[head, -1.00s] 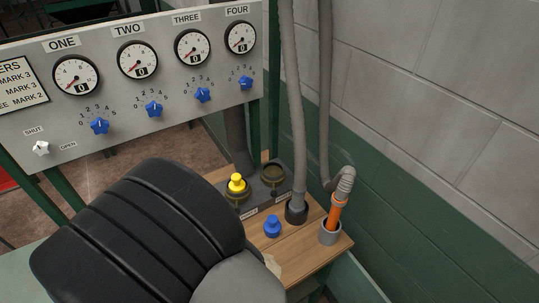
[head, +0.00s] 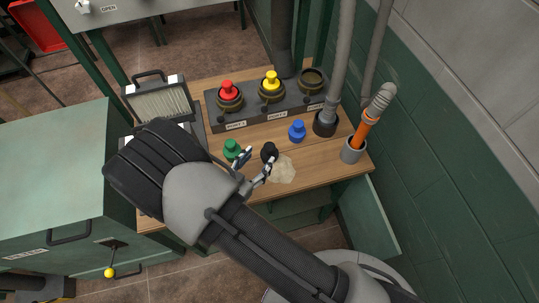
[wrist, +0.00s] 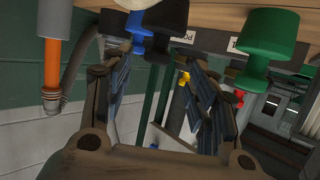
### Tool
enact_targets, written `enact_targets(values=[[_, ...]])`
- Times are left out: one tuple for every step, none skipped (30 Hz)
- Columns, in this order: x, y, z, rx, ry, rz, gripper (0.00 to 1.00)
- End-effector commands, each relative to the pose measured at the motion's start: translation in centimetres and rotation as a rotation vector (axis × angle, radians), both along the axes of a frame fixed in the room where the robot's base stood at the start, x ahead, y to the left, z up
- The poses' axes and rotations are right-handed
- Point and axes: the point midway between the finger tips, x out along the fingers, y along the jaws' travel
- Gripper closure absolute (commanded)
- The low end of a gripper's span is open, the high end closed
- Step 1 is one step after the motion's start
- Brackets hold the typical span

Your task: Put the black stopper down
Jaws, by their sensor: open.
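The black stopper (head: 269,152) stands on the wooden bench top, beside a cream-coloured patch. My gripper (head: 254,166) is open, with its two fingers apart just in front of the stopper. In the wrist view the picture is upside down; the black stopper (wrist: 166,24) shows beyond the spread fingers (wrist: 150,72), and I see no finger closed on it. Whether a finger touches it is hard to tell.
A green stopper (head: 232,148) stands left of the black one and a blue stopper (head: 297,130) behind right. Red (head: 228,90) and yellow (head: 270,82) stoppers sit in ports behind. An orange-ended hose (head: 363,130) stands in a grey cup (head: 352,151) at right.

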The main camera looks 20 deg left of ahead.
Motion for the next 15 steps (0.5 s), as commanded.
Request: enact_targets(values=[[0.8,-0.3,-0.4,0.000,0.000,-0.004,0.47],[1.2,-0.3,-0.5,0.000,0.000,-0.003,0.47],[1.5,-0.4,-0.6,0.000,0.000,-0.002,0.47],[1.7,-0.4,-0.6,-0.001,0.000,-0.002,0.47],[1.9,-0.5,-0.6,0.000,0.000,-0.001,0.47],[2.1,-0.5,-0.7,0.000,0.000,0.000,0.47],[2.2,-0.5,-0.7,0.000,0.000,0.000,0.47],[2.4,-0.6,-0.7,0.000,0.000,0.000,0.47],[2.7,-0.7,-0.7,0.000,0.000,-0.001,0.47],[3.0,-0.8,-0.8,0.000,0.000,-0.002,0.47],[3.4,-1.0,-0.8,0.000,0.000,-0.003,0.47],[4.0,-1.3,-0.8,0.001,0.000,-0.004,0.47],[4.5,-1.4,-0.9,0.001,0.000,-0.004,0.47],[5.0,-1.6,-0.9,0.001,0.000,-0.003,0.47],[5.5,-1.8,-1.0,0.001,0.000,-0.004,0.47]])
